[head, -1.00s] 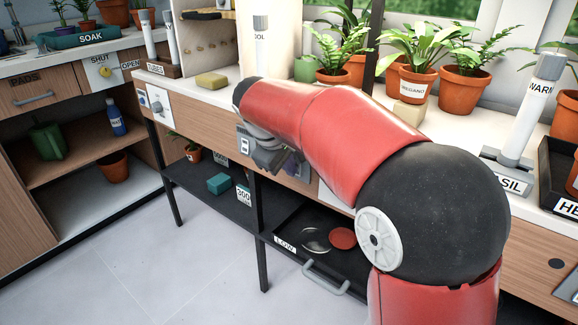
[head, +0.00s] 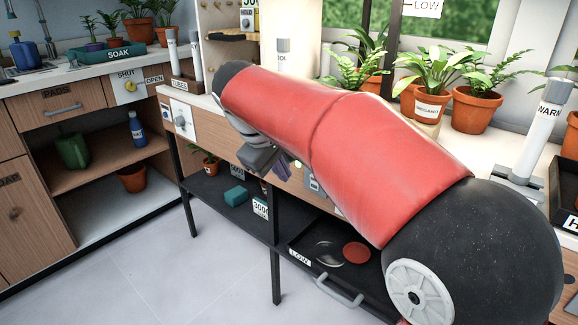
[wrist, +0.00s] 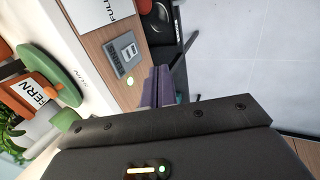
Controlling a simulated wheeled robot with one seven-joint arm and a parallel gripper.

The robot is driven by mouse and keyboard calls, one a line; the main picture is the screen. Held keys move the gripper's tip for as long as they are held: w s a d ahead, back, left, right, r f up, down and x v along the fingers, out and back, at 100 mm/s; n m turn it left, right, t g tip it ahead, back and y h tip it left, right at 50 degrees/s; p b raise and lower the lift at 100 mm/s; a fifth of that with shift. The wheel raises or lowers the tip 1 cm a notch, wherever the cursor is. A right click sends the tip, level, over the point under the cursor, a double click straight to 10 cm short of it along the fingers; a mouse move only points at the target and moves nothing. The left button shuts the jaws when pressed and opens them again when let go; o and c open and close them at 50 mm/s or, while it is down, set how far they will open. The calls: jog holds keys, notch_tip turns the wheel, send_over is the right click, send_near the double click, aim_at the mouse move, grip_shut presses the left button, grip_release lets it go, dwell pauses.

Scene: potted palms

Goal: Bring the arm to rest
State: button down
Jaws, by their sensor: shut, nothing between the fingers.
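My red arm (head: 340,135) reaches across the head view from the lower right, up and left over the front of the bench. My gripper (head: 284,172) hangs under the arm's far end, partly hidden by it, in front of the wooden drawer fronts. Its purple fingers also show in the wrist view (wrist: 160,86), together and with nothing between them. No object is held.
Potted ferns, including one in a labelled pot (head: 430,106), stand on the bench top behind my arm. The grey floor (head: 150,275) at front left is clear.

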jog(key=s+d+f+m+y, duration=0.2)
jog(key=s+d+m, duration=0.3)
jog(key=s+d, duration=0.7)
jog(key=s+d+f+m+t+y, duration=0.1)
jog(key=s+d+f+m, duration=0.4)
jog(key=s+f, duration=0.3)
jog(key=s+d, duration=0.1)
jog(key=s, duration=0.2)
jog(key=shift+d+f+t, duration=0.15)
jog(key=shift+d+t, duration=0.15)
jog(key=shift+d, duration=0.1)
